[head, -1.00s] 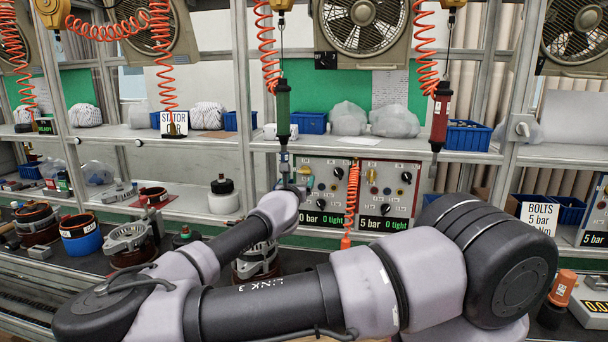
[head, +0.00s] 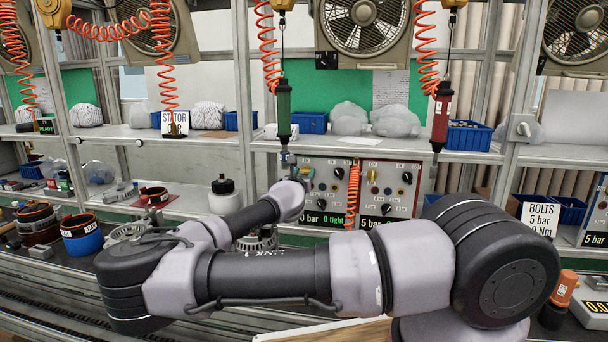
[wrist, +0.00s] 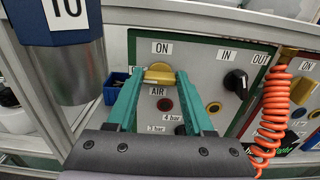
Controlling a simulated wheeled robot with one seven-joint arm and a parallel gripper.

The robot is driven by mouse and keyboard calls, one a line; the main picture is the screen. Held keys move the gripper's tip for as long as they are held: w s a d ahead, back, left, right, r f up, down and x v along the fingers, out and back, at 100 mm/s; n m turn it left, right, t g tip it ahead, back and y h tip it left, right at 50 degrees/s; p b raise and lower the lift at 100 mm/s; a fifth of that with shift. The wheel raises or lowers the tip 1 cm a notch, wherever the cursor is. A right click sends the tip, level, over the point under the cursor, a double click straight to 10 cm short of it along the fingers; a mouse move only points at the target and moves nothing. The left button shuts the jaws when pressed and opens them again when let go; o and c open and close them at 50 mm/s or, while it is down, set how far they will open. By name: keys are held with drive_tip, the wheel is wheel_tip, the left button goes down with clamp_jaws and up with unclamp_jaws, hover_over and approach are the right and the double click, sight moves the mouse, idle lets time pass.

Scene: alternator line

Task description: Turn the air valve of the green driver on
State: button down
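The green driver (head: 284,108) hangs upright in the head view. Below it, the left control panel (head: 338,175) has a display (head: 324,219) reading 5 bar and 0 tight. In the wrist view this panel (wrist: 215,60) has a green border. Its yellow air valve handle (wrist: 159,74) lies about crosswise, below the ON label and above the AIR label. My gripper (wrist: 160,76) has its two teal fingers apart, one on each side of the handle. I cannot tell whether they touch it.
A second panel (head: 389,190) stands to the right, with an orange coiled hose (head: 352,195) between the panels. The red driver (head: 440,118) hangs above it. A dark blue and metal cylinder (wrist: 70,50) is close at the left of the wrist view.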

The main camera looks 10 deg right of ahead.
drive_tip(key=shift+m, duration=0.4)
drive_tip(key=m, duration=0.3)
drive_tip(key=shift+d+m, duration=0.1)
drive_tip(key=shift+m, duration=0.2)
drive_tip(key=m, duration=0.4)
drive_tip(key=shift+s+f, duration=0.1)
drive_tip(key=m, duration=0.5)
drive_tip(key=shift+d, duration=0.1)
drive_tip(key=shift+f+m, duration=0.15)
drive_tip(key=shift+m, duration=2.15)
drive_tip(key=shift+c, duration=1.4)
unclamp_jaws()
